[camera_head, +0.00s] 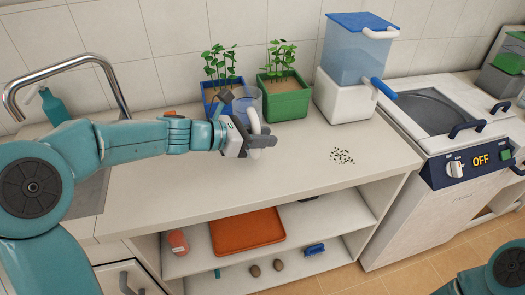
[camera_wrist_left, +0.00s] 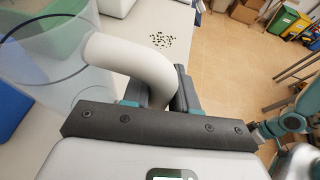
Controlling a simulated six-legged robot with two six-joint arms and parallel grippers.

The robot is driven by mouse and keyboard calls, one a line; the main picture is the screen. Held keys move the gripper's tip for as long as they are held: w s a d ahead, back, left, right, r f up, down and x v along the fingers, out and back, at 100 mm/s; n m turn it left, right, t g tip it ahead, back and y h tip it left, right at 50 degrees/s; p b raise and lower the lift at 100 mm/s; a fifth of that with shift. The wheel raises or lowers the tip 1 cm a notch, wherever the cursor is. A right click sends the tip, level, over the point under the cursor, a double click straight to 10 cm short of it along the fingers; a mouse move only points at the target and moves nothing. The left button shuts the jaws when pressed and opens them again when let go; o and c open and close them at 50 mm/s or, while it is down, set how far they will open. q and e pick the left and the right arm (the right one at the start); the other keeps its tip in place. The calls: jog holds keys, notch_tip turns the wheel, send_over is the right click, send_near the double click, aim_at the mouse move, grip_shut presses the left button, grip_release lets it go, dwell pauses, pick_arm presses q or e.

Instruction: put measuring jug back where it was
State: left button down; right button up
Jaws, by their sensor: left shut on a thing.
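The measuring jug (camera_head: 246,99) is a clear bluish cup with a thick white handle. My left gripper (camera_head: 262,146) is shut on the jug's handle, above the counter in front of the plant pots. In the left wrist view the white handle (camera_wrist_left: 130,62) runs down between my dark fingers (camera_wrist_left: 165,92), and the clear jug body (camera_wrist_left: 48,45) is at the upper left. I cannot tell whether the jug's base touches the counter. My right gripper is out of view; only part of my right arm shows at the lower right.
A blue pot (camera_head: 210,98) and a green pot (camera_head: 288,104) with seedlings stand behind the jug. A dispenser with a blue tank (camera_head: 356,52) stands right of them. Dark specks (camera_head: 342,156) lie on the counter (camera_head: 300,150). A fryer-like appliance (camera_head: 450,140) reads OFF at the right.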

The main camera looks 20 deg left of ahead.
pick_arm(q)
notch_tip(320, 180, down, 4)
jog(key=shift+w+f+b, duration=0.1)
jog(key=shift+b, duration=0.25)
jog(key=c, duration=1.3)
grip_release()
jog(key=shift+w+f, duration=0.1)
jog(key=shift+f, duration=0.05)
jog(key=o, duration=0.4)
jog(key=v, duration=1.2)
jog(key=shift+a, duration=0.1)
